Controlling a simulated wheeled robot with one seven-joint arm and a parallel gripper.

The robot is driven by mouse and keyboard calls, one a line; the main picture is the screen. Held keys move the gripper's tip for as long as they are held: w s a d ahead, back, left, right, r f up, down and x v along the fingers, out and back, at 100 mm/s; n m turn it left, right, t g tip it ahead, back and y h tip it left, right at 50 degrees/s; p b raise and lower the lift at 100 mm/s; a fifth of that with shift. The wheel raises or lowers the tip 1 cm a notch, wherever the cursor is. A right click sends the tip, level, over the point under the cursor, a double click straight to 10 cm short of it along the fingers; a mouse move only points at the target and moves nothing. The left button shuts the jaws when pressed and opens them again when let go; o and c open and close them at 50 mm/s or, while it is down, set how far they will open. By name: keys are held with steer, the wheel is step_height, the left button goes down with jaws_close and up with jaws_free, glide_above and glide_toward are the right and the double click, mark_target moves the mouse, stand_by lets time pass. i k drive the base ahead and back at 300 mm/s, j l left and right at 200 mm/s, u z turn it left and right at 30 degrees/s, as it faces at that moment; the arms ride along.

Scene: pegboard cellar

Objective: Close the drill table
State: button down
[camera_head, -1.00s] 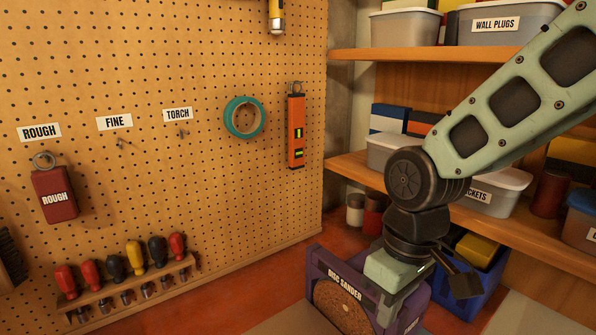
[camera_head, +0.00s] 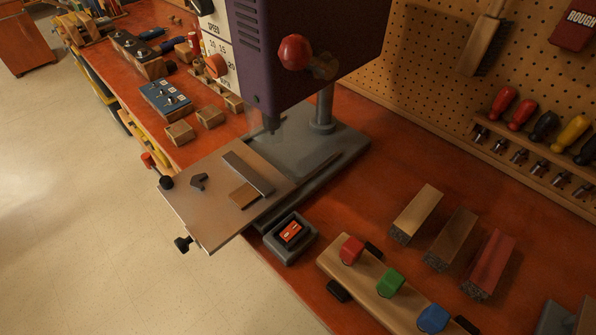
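The drill table (camera_head: 205,215) is a flat tan board under the purple drill press (camera_head: 305,40). It sticks out to the left past the front edge of the red bench, over the floor. A grey bar (camera_head: 248,172), a small wood block (camera_head: 244,195) and a small dark piece (camera_head: 199,181) lie on it. Black knobs (camera_head: 183,244) show at its outer edge. The press's grey base (camera_head: 335,155) shows behind and to the right of the board. My gripper is not in view now.
A grey box with an orange-red switch (camera_head: 290,232) sits close to the board's right. A wooden rack with coloured knobs (camera_head: 370,278) and several brushes (camera_head: 416,213) lie further right. Wood blocks (camera_head: 180,133) stand to the left. The pale floor (camera_head: 85,220) is clear.

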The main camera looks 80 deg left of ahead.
mark_target(241, 186)
steer(key=u, duration=1.95)
steer(key=k+j+u, duration=0.1)
steer(key=j+u, duration=0.2)
steer(key=k+j+u, duration=0.1)
steer(key=j+u, duration=0.2)
steer(key=j, duration=0.15)
steer(key=i+l+z, duration=0.1)
steer(key=l+z, duration=0.15)
steer(key=l, duration=0.2)
